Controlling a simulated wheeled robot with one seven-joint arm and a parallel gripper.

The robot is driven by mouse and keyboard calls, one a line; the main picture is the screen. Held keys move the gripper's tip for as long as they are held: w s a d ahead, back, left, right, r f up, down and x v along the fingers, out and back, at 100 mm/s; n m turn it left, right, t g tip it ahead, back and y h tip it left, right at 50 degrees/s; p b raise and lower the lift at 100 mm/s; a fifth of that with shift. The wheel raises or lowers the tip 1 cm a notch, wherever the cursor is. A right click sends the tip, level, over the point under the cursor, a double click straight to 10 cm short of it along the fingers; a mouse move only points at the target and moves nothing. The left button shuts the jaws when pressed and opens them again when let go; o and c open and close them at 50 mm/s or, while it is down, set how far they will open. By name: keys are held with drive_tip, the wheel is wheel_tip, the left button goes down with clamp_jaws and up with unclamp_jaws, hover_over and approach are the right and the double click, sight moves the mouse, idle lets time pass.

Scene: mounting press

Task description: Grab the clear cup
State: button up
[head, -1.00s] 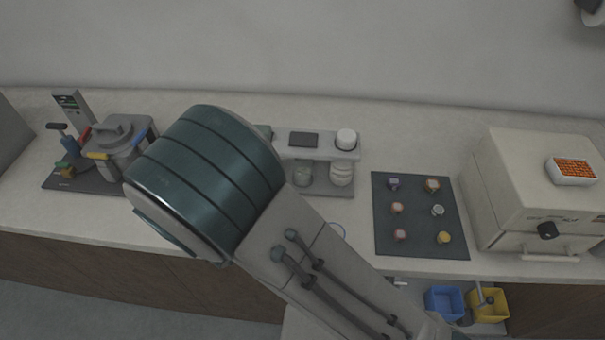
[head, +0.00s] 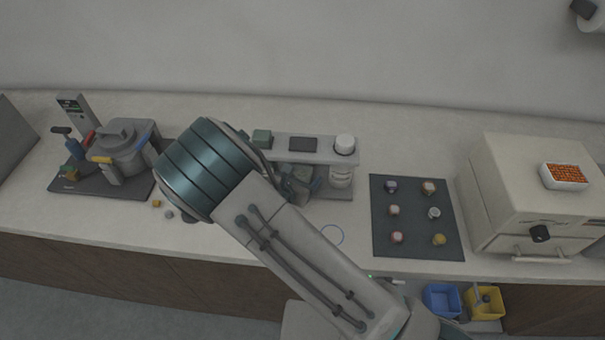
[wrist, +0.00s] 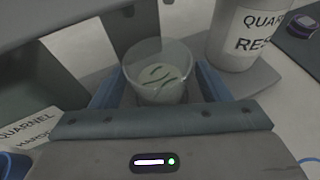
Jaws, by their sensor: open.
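The clear cup (wrist: 160,72) shows in the wrist view, with a pale content and thin dark marks inside it. It stands on a grey base between the two blue fingers of my gripper (wrist: 158,88). The fingers are open, one on each side of the cup, and I cannot tell whether they touch it. In the head view my arm hides the cup, and part of my gripper (head: 297,182) shows at the dispenser stand.
A white bottle (wrist: 243,35) stands close on the right of the cup. In the head view a dark mat (head: 416,247) with several small pucks lies right of the stand (head: 275,146). A beige oven (head: 500,190) is farther right, and a press pot (head: 122,146) is at left.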

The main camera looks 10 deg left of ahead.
drive_tip(key=shift+w, duration=0.15)
drive_tip(key=c, duration=1.1)
drive_tip(key=shift+o, duration=0.2)
drive_tip(key=shift+r, duration=0.15)
